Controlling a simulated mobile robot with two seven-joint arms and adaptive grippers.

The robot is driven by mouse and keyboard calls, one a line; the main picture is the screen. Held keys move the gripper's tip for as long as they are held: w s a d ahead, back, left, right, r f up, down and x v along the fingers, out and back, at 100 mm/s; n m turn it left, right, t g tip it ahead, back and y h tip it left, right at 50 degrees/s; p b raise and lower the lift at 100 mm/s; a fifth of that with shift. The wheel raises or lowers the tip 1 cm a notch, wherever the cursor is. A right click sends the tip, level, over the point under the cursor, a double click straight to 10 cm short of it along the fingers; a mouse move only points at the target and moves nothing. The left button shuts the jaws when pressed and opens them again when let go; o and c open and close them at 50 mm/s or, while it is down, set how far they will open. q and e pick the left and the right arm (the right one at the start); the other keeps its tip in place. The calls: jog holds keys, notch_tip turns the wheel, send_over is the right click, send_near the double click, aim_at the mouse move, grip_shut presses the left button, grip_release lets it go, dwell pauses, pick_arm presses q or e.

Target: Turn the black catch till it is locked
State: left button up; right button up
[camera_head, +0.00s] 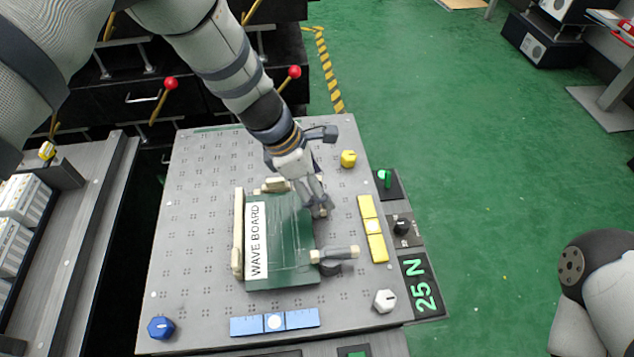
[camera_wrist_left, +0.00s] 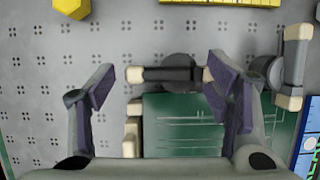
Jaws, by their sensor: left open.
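The green board labelled WAVE BOARD (camera_head: 290,255) lies on a grey perforated plate. In the left wrist view a dark catch with pale ends (camera_wrist_left: 172,74) lies along the board's edge, off the board, beside a dark round base. My left gripper (camera_wrist_left: 160,88) is open above it, one finger to each side; contact cannot be told. In the head view the left gripper (camera_head: 320,207) hides most of this catch. A second dark catch with pale ends (camera_head: 335,254) lies across the board's edge, its inner end at the board.
Pale holders (camera_head: 238,235) border the board. A yellow block (camera_head: 372,228), yellow knob (camera_head: 348,158), white knob (camera_head: 385,300), blue knob (camera_head: 160,327) and blue block (camera_head: 275,321) stand on the plate. Red-knobbed levers (camera_head: 170,84) are behind. Bare plate lies left of the board.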

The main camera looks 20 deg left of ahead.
pick_arm(q)
jog(key=shift+c, duration=0.3)
jog(key=c, duration=1.1)
